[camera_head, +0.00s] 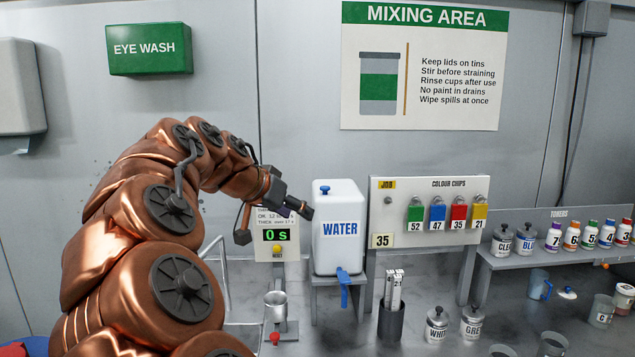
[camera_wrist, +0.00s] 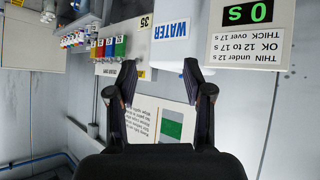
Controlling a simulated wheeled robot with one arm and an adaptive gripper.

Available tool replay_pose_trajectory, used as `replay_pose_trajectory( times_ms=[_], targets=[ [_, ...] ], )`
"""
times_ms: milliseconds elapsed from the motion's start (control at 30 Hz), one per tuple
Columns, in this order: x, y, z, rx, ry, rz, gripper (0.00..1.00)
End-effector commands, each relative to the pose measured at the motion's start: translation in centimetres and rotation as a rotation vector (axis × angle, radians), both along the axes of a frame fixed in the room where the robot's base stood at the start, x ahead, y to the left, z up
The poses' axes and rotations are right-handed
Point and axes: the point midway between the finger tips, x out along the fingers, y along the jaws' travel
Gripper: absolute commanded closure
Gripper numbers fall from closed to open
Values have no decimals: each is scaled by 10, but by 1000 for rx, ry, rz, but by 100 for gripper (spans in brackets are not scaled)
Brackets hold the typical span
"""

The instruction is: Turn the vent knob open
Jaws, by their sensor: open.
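A white container labelled WATER (camera_head: 340,255) stands on a grey stand. A small blue vent knob (camera_head: 325,190) sits on its top, at the left side. A blue tap (camera_head: 343,288) hangs at its lower front. My gripper (camera_head: 276,224) is open and empty, left of the container, with one finger close to its upper left edge in the picture. In the wrist view, which is upside down, the container (camera_wrist: 172,55) shows beyond my spread fingers (camera_wrist: 158,92). I cannot make out the vent knob there.
A timer panel (camera_head: 277,246) reading 0 s is behind my gripper. A colour chip board (camera_head: 430,190) stands right of the container. A dark holder with sticks (camera_head: 391,320), tins (camera_head: 436,325) and cups (camera_head: 602,311) are on the bench.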

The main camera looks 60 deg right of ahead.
Motion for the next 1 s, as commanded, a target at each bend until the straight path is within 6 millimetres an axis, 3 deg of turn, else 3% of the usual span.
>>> replay_pose_trajectory(
  times_ms=[133, 400, 600, 833, 1000],
  targets=[
    [20, -39, 25, -110, -36, -68, 49],
    [55, -94, 35, -242, -92, -123, 49],
    [69, -113, 30, -275, -118, -129, 49],
    [70, -127, 25, -281, -124, -133, 49],
    [67, -150, 18, -282, -123, -131, 49]
  ],
)
